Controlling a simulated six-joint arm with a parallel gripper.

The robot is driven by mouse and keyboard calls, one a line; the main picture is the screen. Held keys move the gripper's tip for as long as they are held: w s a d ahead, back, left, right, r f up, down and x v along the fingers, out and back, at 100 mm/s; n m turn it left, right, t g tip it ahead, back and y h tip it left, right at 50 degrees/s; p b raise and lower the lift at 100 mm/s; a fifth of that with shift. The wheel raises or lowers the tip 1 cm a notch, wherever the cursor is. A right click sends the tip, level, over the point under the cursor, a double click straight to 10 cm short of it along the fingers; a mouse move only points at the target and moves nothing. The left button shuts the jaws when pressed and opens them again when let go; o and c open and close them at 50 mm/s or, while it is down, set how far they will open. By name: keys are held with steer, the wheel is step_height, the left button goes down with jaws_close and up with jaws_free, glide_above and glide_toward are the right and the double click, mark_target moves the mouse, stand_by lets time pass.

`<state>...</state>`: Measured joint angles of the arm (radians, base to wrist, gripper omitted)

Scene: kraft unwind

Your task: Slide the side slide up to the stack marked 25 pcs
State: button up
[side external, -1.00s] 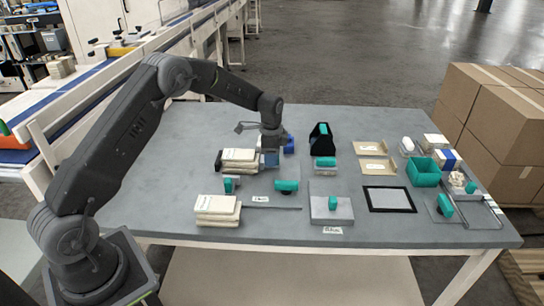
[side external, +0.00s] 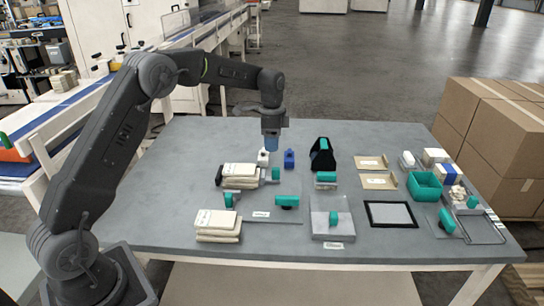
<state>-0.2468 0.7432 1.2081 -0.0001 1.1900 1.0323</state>
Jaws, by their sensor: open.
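Two stacks of cream paper packs lie on the left of the table, an upper stack (side external: 240,170) and a lower stack (side external: 217,221). Their markings are too small to read, so I cannot tell which says 25 pcs. Teal-handled pieces stand close by: one at the upper stack's right end (side external: 275,174), one just below it (side external: 229,201), and a wider one (side external: 287,202) to the right. I cannot tell for certain which is the side slide. My gripper (side external: 271,146) is open and empty, raised above the table behind the upper stack's right end.
A small white item (side external: 262,157) and a blue block (side external: 289,159) stand beneath and beside my gripper. A black holder (side external: 322,155), a plate with a teal handle (side external: 333,222), a black frame (side external: 391,214) and a teal bin (side external: 425,188) lie to the right.

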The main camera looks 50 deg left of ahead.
steer(key=shift+r, duration=1.35)
steer(key=shift+c, duration=0.5)
steer(key=shift+w+d, duration=0.1)
steer(key=shift+c, duration=0.7)
steer(key=w+d+f+n+y, duration=0.1)
steer(key=n, duration=0.1)
steer(key=w+d+f+n+y, duration=0.1)
steer(key=d+n, duration=0.1)
steer(key=n, duration=0.1)
steer(key=w+d+n+g+y, duration=0.1)
steer(key=d+n, duration=0.1)
steer(key=n, duration=0.1)
steer(key=shift+w+d+f, duration=0.25)
steer(key=shift+w+f, duration=0.05)
steer(key=shift+f, duration=0.1)
jaws_close()
steer(key=w+d+f+n+y, duration=0.2)
steer(key=d+n+y, duration=0.2)
steer(key=d+n, duration=0.5)
steer(key=a+f, duration=0.2)
steer(key=a+f+n, duration=0.1)
steer(key=a+f, duration=0.2)
steer(key=a+f+n, duration=0.1)
steer(key=a+f, duration=0.2)
steer(key=shift+s, duration=0.35)
steer(key=shift+s+a+r, duration=0.15)
steer(key=shift+s+a, duration=0.4)
steer(key=shift+s, duration=0.1)
steer(key=shift+s+a, duration=0.7)
